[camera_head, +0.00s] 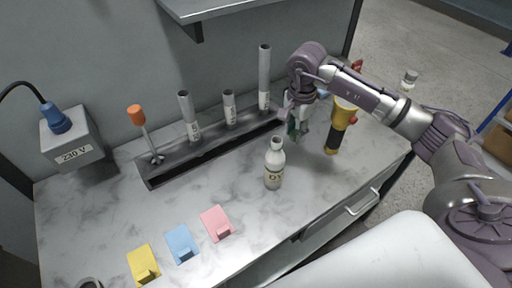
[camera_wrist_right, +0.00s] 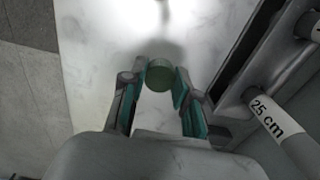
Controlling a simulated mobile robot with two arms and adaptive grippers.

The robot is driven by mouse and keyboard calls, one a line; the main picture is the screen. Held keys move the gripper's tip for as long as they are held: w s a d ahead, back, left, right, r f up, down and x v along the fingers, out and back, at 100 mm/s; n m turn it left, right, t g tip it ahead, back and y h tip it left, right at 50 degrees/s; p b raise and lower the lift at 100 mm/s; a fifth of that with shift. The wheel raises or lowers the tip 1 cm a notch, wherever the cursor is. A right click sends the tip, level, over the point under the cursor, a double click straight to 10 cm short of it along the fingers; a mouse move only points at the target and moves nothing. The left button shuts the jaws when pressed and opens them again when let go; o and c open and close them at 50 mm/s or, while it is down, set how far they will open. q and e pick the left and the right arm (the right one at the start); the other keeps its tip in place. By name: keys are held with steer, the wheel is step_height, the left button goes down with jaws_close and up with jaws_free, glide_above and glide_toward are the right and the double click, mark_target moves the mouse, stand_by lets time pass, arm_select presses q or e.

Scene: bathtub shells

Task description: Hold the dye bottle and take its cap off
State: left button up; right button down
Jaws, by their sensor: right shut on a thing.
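The dye bottle (camera_head: 273,172) is a pale bottle with a label, standing upright on the marble-look worktop. Its neck top looks dark and open, with no cap visible on it. My right gripper (camera_head: 295,128) is above and behind the bottle, to its right in the head view, apart from it. In the right wrist view, my right gripper (camera_wrist_right: 158,82) has a round green cap (camera_wrist_right: 159,76) between its teal-padded fingertips. My left gripper is not in view, and nothing holds the bottle.
A dark rack (camera_head: 160,176) with several grey tubes stands behind the bottle. A yellow-and-black object (camera_head: 341,122) stands close to my right gripper. Yellow (camera_head: 142,263), blue (camera_head: 181,243) and pink (camera_head: 216,223) holders lie at the front left. The worktop around the bottle is clear.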

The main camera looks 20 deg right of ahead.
steer(key=p, duration=0.2)
glide_toward(257, 162)
steer(key=d, duration=0.1)
steer(key=s+d, duration=0.2)
steer(key=shift+d, duration=0.25)
steer(key=w+a+f, duration=0.1)
steer(key=w+a+f+p, duration=0.1)
steer(key=a, duration=0.1)
steer(key=shift+a+f, duration=0.1)
steer(key=shift+f, duration=0.25)
steer(key=shift+a+f, duration=0.15)
steer(key=shift+a, duration=0.05)
steer(key=shift+f+p, duration=0.4)
step_height(257, 162, down, 2)
steer(key=shift+s+f+p, duration=0.1)
steer(key=shift+f+p, duration=0.1)
steer(key=shift+p, duration=0.3)
steer(key=shift+f, duration=0.45)
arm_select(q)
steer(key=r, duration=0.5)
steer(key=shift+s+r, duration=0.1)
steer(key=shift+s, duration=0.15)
